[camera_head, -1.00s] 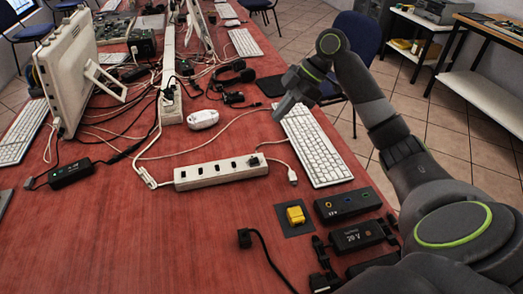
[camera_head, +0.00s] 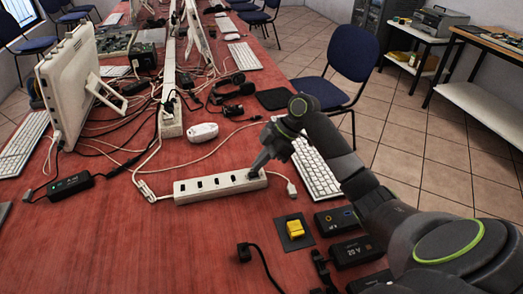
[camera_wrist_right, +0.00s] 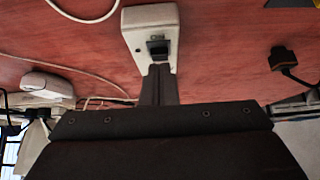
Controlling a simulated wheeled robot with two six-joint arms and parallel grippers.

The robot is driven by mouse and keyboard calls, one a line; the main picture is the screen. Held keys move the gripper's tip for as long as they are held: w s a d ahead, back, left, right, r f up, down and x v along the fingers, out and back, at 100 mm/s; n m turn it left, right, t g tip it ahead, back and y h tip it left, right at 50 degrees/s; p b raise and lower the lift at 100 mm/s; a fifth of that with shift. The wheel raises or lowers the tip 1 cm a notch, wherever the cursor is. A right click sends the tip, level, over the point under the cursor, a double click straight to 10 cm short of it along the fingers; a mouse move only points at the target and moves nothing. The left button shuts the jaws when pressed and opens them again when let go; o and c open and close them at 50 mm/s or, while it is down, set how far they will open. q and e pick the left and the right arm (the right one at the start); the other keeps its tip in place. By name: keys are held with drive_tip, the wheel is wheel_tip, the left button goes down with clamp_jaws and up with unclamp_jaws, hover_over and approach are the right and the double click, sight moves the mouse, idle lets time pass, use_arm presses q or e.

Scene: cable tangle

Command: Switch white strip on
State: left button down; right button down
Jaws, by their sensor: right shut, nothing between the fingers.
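The white strip (camera_head: 211,187) lies on the red table in the head view, with several dark sockets along its top. Its right end, with a black rocker switch (camera_wrist_right: 158,48), shows in the right wrist view. My right gripper (camera_head: 254,173) is shut and empty. Its fingertips are at the strip's right end, right by the switch; I cannot tell whether they touch it. In the right wrist view the closed fingers (camera_wrist_right: 158,72) point at the switch's near edge. My left gripper is not in view.
A white mouse (camera_head: 202,132) and a keyboard (camera_head: 314,167) lie behind and to the right of the strip. A yellow block (camera_head: 295,229) sits on a dark pad. A black plug (camera_head: 245,252) lies in front. White cables run near the strip.

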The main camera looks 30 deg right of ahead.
drive_tip(key=shift+f, duration=0.3)
drive_tip(key=shift+f, duration=0.1)
drive_tip(key=shift+d+f+y, duration=0.15)
drive_tip(key=shift+f+y, duration=0.05)
drive_tip(key=shift+y, duration=0.1)
drive_tip(key=shift+s, duration=0.1)
drive_tip(key=shift+a+r, duration=0.15)
drive_tip(key=shift+a, duration=0.1)
drive_tip(key=shift+w+a+r+p, duration=0.25)
drive_tip(key=shift+a+p, duration=0.1)
drive_tip(key=shift+a, duration=0.15)
